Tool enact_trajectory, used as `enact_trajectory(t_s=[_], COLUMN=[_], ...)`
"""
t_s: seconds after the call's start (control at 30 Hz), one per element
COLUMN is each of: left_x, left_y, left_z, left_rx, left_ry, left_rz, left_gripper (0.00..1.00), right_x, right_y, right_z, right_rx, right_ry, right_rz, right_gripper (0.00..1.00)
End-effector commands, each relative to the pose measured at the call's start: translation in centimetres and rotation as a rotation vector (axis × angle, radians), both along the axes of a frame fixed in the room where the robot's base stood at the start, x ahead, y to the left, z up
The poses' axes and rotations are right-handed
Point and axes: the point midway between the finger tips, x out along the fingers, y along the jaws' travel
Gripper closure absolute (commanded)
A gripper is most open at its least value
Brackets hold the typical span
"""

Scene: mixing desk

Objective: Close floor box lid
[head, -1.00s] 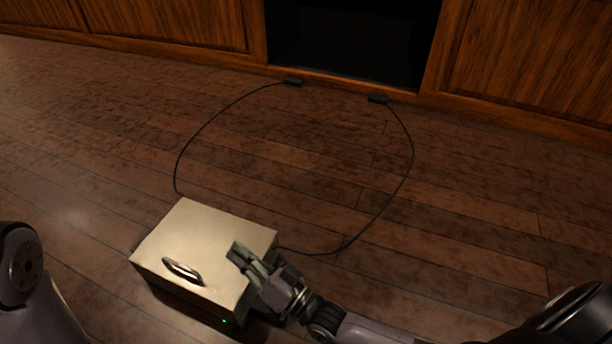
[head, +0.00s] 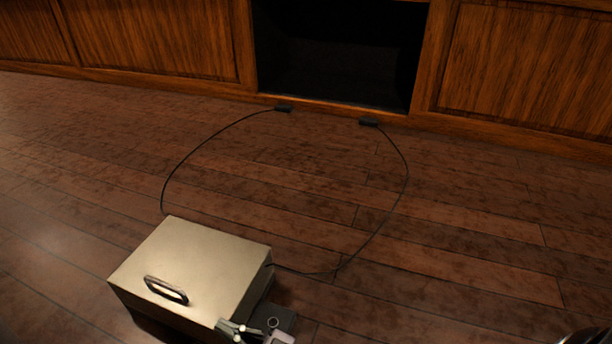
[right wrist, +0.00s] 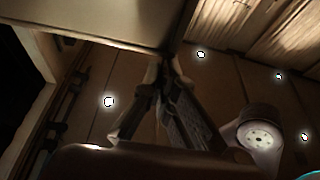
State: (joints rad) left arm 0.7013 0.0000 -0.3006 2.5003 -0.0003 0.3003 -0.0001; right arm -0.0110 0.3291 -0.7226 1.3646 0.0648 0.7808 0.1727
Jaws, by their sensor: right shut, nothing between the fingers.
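The floor box (head: 150,312) stands on the wooden floor at the lower left of the head view. Its pale lid (head: 200,262), with a dark handle (head: 166,290) on top, lies over the box; whether it sits fully flush I cannot tell. My right gripper (head: 232,329) is at the box's near right corner, partly cut off by the bottom edge. In the right wrist view its fingers (right wrist: 163,72) are together and empty, just beside a pale panel (right wrist: 100,20) of the box. Whether they touch it is unclear. My left gripper is out of view.
The cabinet has a dark opening (head: 335,55).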

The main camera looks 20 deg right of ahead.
Motion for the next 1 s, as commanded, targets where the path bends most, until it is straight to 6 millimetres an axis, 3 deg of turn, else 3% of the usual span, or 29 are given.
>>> enact_trajectory(t_s=[0.57, 0.77, 0.97, 1.0], left_x=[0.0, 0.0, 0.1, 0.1], left_y=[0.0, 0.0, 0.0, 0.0], left_z=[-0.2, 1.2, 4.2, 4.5], left_rx=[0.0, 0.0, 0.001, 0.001], left_ry=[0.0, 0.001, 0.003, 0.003], left_rz=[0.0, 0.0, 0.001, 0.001], left_gripper=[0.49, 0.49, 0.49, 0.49], right_x=[0.0, 0.3, 1.1, 0.4], right_y=[-0.1, -0.1, 0.0, -0.7], right_z=[-1.1, 0.6, 4.7, 3.8], right_rx=[-0.026, -0.022, -0.011, -0.017], right_ry=[0.006, 0.002, -0.014, -0.006], right_rz=[-0.002, -0.003, -0.004, -0.005], right_gripper=[1.0, 1.0, 1.0, 1.0])
